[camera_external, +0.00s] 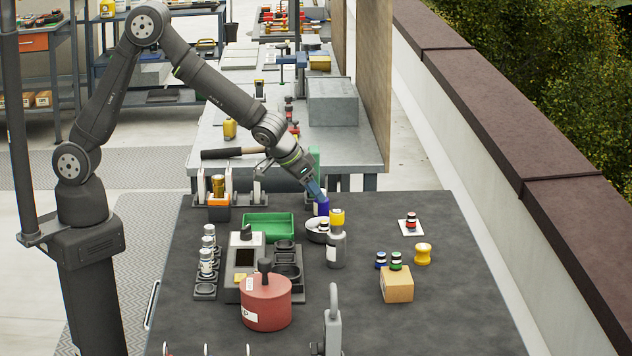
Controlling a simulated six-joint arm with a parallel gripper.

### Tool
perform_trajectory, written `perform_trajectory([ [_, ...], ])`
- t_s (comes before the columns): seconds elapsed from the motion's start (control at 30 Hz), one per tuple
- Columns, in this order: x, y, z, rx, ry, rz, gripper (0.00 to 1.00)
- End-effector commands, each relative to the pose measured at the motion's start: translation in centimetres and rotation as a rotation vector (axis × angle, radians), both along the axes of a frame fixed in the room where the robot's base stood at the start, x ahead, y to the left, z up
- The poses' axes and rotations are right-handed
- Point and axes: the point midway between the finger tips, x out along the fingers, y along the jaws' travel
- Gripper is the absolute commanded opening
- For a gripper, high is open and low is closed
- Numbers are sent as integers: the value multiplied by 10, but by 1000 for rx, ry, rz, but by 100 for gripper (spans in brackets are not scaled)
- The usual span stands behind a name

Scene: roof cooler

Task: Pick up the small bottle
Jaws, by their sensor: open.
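Several small bottles show on the dark table, and I cannot tell which one the task means. One with a dark cap and a red band (411,221) stands on a white square at the right. A blue-banded one (381,260) and a green-banded one (396,261) stand on a wooden block (397,285). Others with pale caps (207,256) stand in a rack at the left. My gripper (319,197) is open, angled down at the table's back middle. It overlaps a blue, white-labelled item (321,206) in the picture; contact between them cannot be told.
A green tray (268,226), a grey device (243,256) and a red canister (267,302) fill the left middle. The table's front right is clear.

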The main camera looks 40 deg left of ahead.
Motion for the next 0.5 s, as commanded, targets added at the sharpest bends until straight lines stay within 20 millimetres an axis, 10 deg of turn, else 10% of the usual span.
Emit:
perform_trajectory([
  [0.5,22,-12,-39,-1,1,0,46],
])
